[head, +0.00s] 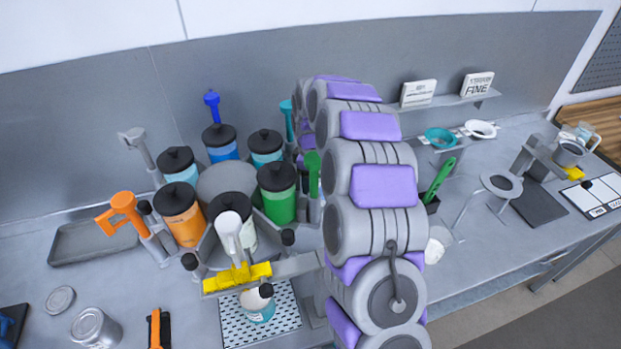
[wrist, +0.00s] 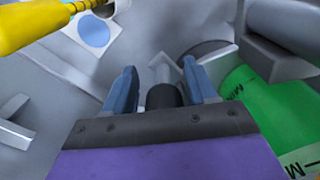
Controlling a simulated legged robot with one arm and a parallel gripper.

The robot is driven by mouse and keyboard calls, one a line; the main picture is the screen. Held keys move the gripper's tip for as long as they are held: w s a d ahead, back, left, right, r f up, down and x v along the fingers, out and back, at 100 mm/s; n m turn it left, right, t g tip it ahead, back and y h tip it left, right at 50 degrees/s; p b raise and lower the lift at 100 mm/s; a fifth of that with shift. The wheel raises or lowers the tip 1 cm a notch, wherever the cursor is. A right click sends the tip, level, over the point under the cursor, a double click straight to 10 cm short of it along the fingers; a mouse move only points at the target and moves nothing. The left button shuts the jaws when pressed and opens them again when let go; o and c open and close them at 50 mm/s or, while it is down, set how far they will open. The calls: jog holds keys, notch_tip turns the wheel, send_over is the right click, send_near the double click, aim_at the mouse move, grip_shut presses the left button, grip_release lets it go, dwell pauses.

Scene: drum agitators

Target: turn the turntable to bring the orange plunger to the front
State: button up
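The turntable (head: 212,243) is a grey hub with several black-lidded drums in different colours around it. The orange plunger (head: 122,203) stands upright at its left side, beside the orange drum (head: 182,215). A white plunger (head: 228,225) is at the front, above a yellow crossbar (head: 238,278). The green drum (head: 277,190) is at the right and also shows in the wrist view (wrist: 275,120). My gripper (wrist: 160,68) has its blue fingers apart. A dark knob (wrist: 163,95) appears between them with visible gaps; contact is unclear. My arm hides the gripper in the head view.
A small cup (head: 258,303) stands on a perforated plate in front of the turntable. A grey tray (head: 95,240) and a metal can (head: 95,328) are at left. A shelf with signs (head: 450,100) and a ring stand (head: 500,186) are right of my arm.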

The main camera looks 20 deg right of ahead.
jog(key=shift+a, duration=0.3)
jog(key=c, duration=0.5)
grip_shut()
jog(key=shift+w+d, duration=0.1)
